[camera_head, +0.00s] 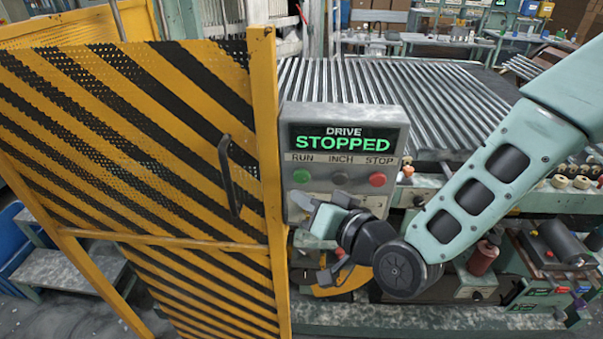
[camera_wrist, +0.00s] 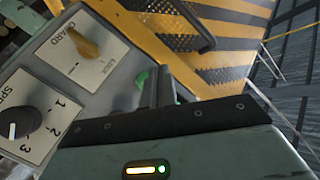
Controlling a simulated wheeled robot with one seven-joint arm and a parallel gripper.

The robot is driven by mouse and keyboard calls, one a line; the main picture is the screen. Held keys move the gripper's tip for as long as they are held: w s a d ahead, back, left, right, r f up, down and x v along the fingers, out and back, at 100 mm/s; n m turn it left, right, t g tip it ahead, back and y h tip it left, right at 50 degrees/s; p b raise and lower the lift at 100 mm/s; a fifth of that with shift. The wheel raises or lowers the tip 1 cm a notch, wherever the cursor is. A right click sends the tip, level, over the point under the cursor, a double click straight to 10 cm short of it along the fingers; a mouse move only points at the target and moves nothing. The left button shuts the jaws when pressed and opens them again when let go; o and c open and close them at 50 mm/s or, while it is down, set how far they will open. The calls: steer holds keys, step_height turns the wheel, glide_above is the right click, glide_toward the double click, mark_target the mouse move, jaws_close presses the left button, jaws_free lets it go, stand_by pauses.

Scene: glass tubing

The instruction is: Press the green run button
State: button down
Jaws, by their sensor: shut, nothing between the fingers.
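The control box (camera_head: 345,120) has a lit display reading DRIVE STOPPED. My gripper (camera_head: 302,200) is in front of the panel, just below the green button in the head view. In the wrist view my gripper's fingers (camera_wrist: 160,88) are together and empty. The green button (camera_wrist: 143,77) shows beside their tips, partly hidden by them. I cannot tell whether the fingers touch the panel.
A yellow and black striped guard door (camera_head: 130,150) with a dark handle (camera_head: 228,177) stands just left of the box. The wrist view shows a yellow GUARD knob (camera_wrist: 84,46) and a black SPEED dial (camera_wrist: 20,122).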

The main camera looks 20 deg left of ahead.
mark_target(302, 175)
steer(key=shift+w+a, duration=0.25)
steer(key=shift+w, duration=0.95)
stand_by(1.2)
steer(key=shift+w+a+b, duration=0.1)
steer(key=shift+w+b, duration=0.3)
